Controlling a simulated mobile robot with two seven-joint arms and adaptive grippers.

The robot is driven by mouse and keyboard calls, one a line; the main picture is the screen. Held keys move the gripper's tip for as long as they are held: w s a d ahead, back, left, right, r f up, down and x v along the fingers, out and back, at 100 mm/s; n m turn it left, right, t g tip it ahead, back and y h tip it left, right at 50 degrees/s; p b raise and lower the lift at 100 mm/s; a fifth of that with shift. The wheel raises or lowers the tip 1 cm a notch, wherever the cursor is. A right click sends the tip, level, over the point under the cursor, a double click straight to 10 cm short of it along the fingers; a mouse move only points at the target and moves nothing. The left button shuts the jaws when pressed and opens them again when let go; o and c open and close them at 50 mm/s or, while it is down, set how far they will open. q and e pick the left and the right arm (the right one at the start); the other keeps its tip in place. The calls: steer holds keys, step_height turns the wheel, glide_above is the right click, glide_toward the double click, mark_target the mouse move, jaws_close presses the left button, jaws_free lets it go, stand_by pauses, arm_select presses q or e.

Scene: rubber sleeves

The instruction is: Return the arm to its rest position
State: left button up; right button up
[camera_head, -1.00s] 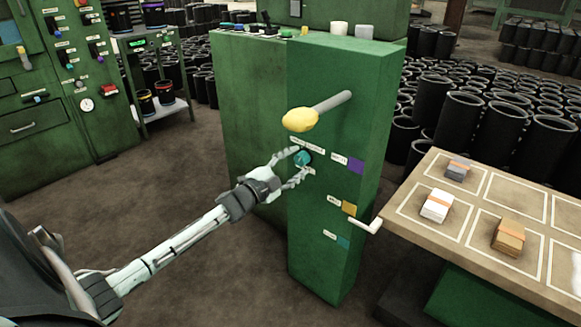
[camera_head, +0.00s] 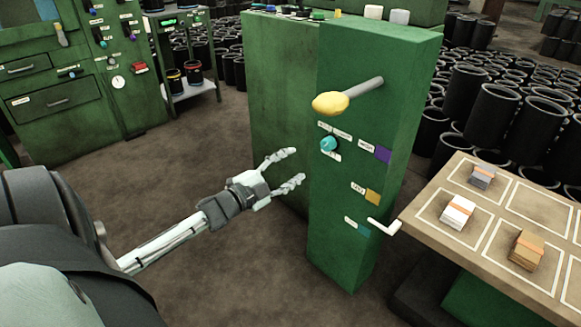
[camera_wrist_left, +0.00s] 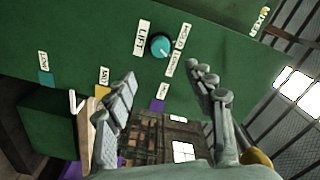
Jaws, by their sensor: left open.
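My left gripper (camera_head: 290,168) is open and empty, in front of the green machine cabinet (camera_head: 370,200) and to the left of its teal knob (camera_head: 328,144). The fingers are apart from the knob. In the left wrist view the open fingers (camera_wrist_left: 165,90) frame the cabinet's lower area, and the teal knob (camera_wrist_left: 161,46) shows beyond them, beside a LIFT label (camera_wrist_left: 142,38). My left arm comes in from the lower left. My right gripper is not in view.
A lever with a yellow knob (camera_head: 331,103) sticks out above the teal knob. A white crank handle (camera_head: 384,226) juts out lower down. A wooden table (camera_head: 425,232) with small stacks stands at the right. Open floor (camera_head: 200,150) lies left of the cabinet.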

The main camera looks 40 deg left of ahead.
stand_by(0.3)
arm_select(q)
steer(key=s+d+f+n+g+y, duration=0.3)
steer(key=s+f+n+g, duration=0.15)
steer(key=f, duration=0.55)
steer(key=s+d+f+n+g, duration=0.3)
steer(key=s+d+f+g, duration=0.2)
steer(key=s, duration=0.5)
steer(key=s+d+f+n+g, duration=0.4)
steer(key=s+d+f, duration=0.3)
steer(key=s+d, duration=0.2)
steer(key=shift+s+d+f+g+p, duration=0.2)
steer(key=shift+s+g+p, duration=0.2)
steer(key=shift+g, duration=0.35)
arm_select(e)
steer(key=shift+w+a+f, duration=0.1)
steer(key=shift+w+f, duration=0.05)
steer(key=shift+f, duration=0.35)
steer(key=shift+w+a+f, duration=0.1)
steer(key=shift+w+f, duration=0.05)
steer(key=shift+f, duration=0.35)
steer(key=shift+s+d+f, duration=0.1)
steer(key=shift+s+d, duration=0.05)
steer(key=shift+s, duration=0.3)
